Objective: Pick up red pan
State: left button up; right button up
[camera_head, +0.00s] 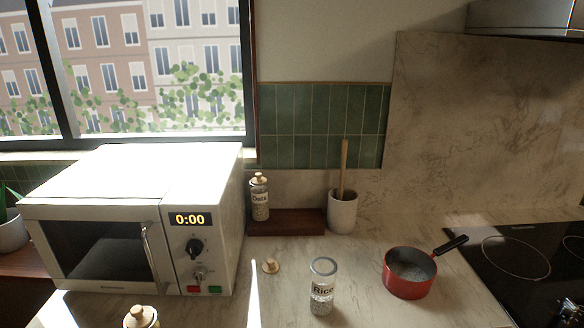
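The red pan (408,287) stands upright on the marble counter in the camera_head view, right of the rice jar. It is a small saucepan with a black handle (450,245) that points to the back right, toward the cooktop. Its inside looks grey, and I cannot tell whether it holds anything. Neither of my grippers shows in this view.
A rice jar (322,287) stands left of the pan, with a small wooden lid (270,266) near it. A microwave (140,220) fills the left side. An oats jar (260,198) and a white crock (342,213) are behind. A black cooktop (515,270) lies right.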

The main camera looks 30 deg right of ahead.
aim_at(409, 274)
jog(key=z, duration=1.7)
jog(key=l+u, duration=0.25)
jog(key=u, duration=0.25)
jog(key=i+l+u, duration=0.1)
jog(key=l+u, duration=0.2)
jog(key=u, duration=0.2)
jog(key=l+u, duration=0.25)
jog(key=u, duration=0.2)
